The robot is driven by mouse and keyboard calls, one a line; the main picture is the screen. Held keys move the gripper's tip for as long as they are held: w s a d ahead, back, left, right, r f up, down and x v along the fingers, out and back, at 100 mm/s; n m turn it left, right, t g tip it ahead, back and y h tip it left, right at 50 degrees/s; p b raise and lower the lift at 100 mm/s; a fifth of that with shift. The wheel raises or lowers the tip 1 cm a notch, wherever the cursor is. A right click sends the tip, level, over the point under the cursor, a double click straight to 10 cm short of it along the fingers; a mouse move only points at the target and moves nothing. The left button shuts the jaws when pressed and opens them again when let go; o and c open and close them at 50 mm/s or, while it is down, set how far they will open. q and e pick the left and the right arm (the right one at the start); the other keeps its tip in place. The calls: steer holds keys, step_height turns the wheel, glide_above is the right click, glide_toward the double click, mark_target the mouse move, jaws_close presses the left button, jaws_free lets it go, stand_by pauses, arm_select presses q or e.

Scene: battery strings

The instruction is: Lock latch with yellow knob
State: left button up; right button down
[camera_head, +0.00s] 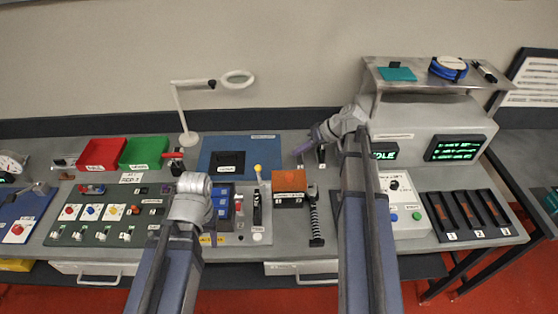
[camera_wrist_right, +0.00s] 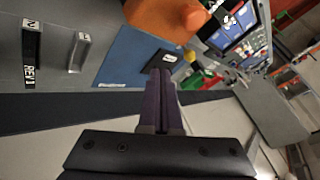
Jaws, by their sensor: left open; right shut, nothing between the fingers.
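The yellow knob (camera_head: 257,168) tops a short upright lever on a grey panel, right of a blue-button block. Whether its latch is locked I cannot tell. My left gripper (camera_head: 205,206) is over the panel's left side, left of the knob and apart from it; its wrist hides most of its fingers, which are open. My right gripper (camera_head: 304,148) is beyond and to the right of the knob, apart from it. In the right wrist view its purple fingers (camera_wrist_right: 160,98) are shut with nothing between them.
An orange box (camera_head: 288,187) stands right of the lever, and a blue mat (camera_head: 212,165) lies behind. Red (camera_head: 103,153) and green (camera_head: 143,151) bins and a magnifier lamp (camera_head: 190,138) stand at the back left. A console with green displays (camera_head: 455,148) stands at right.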

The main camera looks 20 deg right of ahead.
stand_by(0.3)
steer(key=w+a+f+b, duration=0.3)
steer(key=a+f+b, duration=0.3)
steer(key=a, duration=0.3)
steer(key=shift+w+a+f+b, duration=0.15)
steer(key=shift+f+b, duration=0.25)
steer(key=shift+b, duration=0.05)
steer(key=shift+a, duration=0.1)
